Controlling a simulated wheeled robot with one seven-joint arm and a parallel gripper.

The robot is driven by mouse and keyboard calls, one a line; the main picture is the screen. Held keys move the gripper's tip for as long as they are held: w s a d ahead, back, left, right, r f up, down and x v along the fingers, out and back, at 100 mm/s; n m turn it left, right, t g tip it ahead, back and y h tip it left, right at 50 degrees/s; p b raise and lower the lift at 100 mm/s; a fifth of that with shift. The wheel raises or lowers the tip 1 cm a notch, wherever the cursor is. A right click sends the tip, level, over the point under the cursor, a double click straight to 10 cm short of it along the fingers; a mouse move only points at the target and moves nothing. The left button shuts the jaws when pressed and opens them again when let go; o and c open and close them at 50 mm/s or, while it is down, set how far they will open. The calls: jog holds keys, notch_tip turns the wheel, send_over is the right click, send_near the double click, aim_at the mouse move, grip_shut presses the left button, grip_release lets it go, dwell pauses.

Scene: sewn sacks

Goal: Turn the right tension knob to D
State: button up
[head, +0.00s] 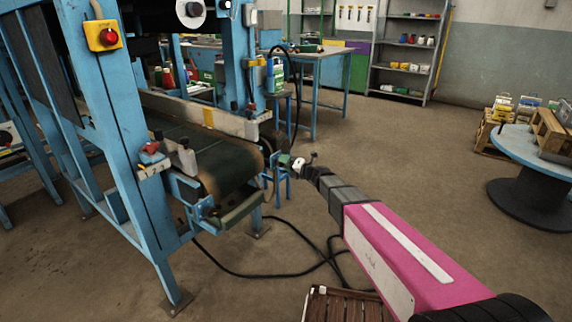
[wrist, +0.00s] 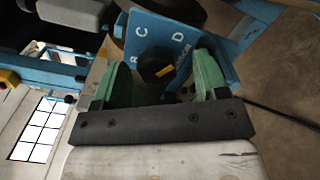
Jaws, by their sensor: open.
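In the wrist view a round black tension knob (wrist: 150,62) sits on a blue plate (wrist: 160,28) printed with the letters B, C and D. A yellow-orange mark shows on the knob's lower right part; which letter it points to is unclear. My gripper (wrist: 163,62) is open, its two green fingers on either side of the knob with gaps visible. In the head view my gripper (head: 287,161) is at the right side of the belt's near end, by a blue bracket (head: 271,180). The knob itself cannot be made out there.
The conveyor belt (head: 215,160) and its blue frame (head: 120,130) stand to the left. Black cables (head: 265,274) lie on the floor below my arm. A wooden crate (head: 340,306) is at the bottom. A round blue table (head: 530,145) stands right, with open floor between.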

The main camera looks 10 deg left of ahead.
jog(key=v, duration=1)
jog(key=shift+w+d, duration=0.25)
jog(key=shift+d, duration=0.05)
